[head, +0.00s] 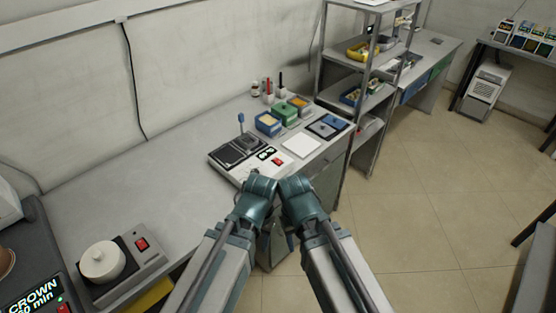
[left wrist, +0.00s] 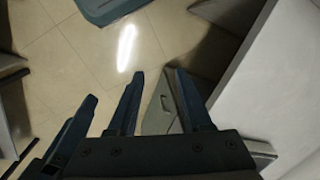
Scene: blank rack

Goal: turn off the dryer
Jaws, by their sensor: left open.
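I cannot tell for sure which device is the dryer. A pale unit (head: 225,158) with two dark pads, a small display and a red switch (head: 277,161) lies on the bench ahead of my arms. A second unit (head: 152,262) at the lower left bears a white round pot (head: 103,262) and a red rocker switch (head: 142,244). My left gripper (head: 262,186) is in front of the bench edge, its fingers hidden by the wrist. In the left wrist view its fingers (left wrist: 160,73) are apart and empty, above the floor. My right gripper (head: 297,187) is beside it, its fingers hidden.
A dark device (head: 40,240) marked "CROWN" stands at the lower left. Small coloured boxes (head: 285,110), a white pad (head: 301,145) and a blue tray (head: 327,126) lie on the bench. A metal shelf (head: 321,60) stands behind. The bench's middle (head: 140,185) and right floor are clear.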

